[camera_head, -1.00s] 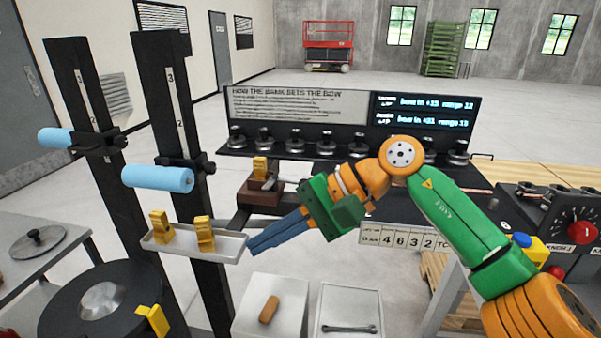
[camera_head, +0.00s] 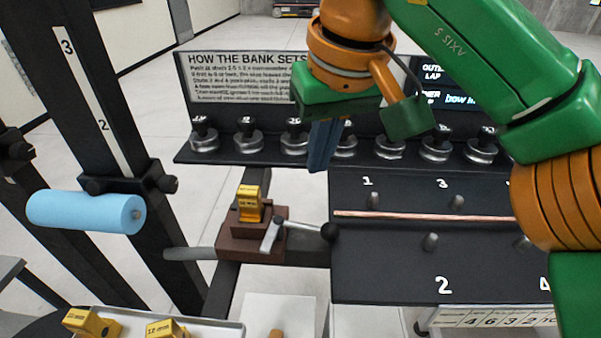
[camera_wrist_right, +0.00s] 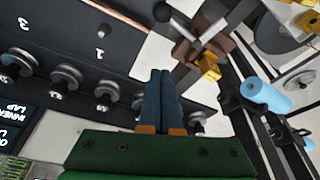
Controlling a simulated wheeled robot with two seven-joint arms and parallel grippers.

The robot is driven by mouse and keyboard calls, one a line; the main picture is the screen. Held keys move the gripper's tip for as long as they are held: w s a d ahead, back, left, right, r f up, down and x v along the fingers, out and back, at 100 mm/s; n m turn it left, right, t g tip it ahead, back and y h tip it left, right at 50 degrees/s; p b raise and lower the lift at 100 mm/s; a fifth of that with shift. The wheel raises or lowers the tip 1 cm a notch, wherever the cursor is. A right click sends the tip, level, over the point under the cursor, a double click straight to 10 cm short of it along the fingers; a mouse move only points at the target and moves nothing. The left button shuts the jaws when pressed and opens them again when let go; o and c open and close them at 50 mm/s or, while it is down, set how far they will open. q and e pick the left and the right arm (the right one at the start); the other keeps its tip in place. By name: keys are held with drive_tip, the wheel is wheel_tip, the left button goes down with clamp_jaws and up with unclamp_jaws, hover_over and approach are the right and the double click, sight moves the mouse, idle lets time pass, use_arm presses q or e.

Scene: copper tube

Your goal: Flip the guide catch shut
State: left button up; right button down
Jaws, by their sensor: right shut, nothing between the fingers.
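The guide catch (camera_head: 271,235) is a silver lever piece with a rod and black ball knob (camera_head: 329,231), on a brown block (camera_head: 238,247). The rod points right, roughly level. A yellow guide (camera_head: 249,203) sits upright in the block. In the right wrist view the knob (camera_wrist_right: 162,12) and yellow guide (camera_wrist_right: 208,66) show beyond my fingers. My right gripper (camera_head: 319,164) points down with its blue fingers together and empty, above the knob and apart from it. Its fingers also show in the right wrist view (camera_wrist_right: 160,74). My left gripper is out of view.
A dark numbered panel (camera_head: 400,280) with pegs and a copper tube (camera_head: 430,216) lies right of the block. A row of silver knobs (camera_head: 249,138) stands behind. A blue roller (camera_head: 85,212) is at left. A tray (camera_head: 215,325) with yellow guides is at the lower left.

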drive_tip(key=x, duration=0.3)
drive_tip(key=b+x, duration=0.1)
drive_tip(key=x, duration=0.2)
drive_tip(key=s+b+x, duration=0.1)
drive_tip(key=x, duration=0.2)
drive_tip(key=shift+s+d+f, duration=0.1)
drive_tip(key=shift+d+f, duration=0.15)
drive_tip(key=shift+f, duration=0.1)
drive_tip(key=shift+s+d+r, duration=0.2)
drive_tip(key=shift+s+d, duration=0.05)
drive_tip(key=shift+s, duration=0.35)
drive_tip(key=shift+s+d+r, duration=0.25)
drive_tip(key=shift+s+d, duration=0.05)
drive_tip(key=shift+s, duration=0.3)
drive_tip(key=shift+s+d+r, duration=0.1)
drive_tip(key=shift+s+d, duration=0.15)
drive_tip(key=shift+s, duration=0.3)
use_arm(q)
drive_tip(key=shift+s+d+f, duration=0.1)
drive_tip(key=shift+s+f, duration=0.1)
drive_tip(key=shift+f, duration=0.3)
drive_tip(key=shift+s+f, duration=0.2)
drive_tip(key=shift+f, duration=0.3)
use_arm(e)
drive_tip(key=shift+a, duration=0.1)
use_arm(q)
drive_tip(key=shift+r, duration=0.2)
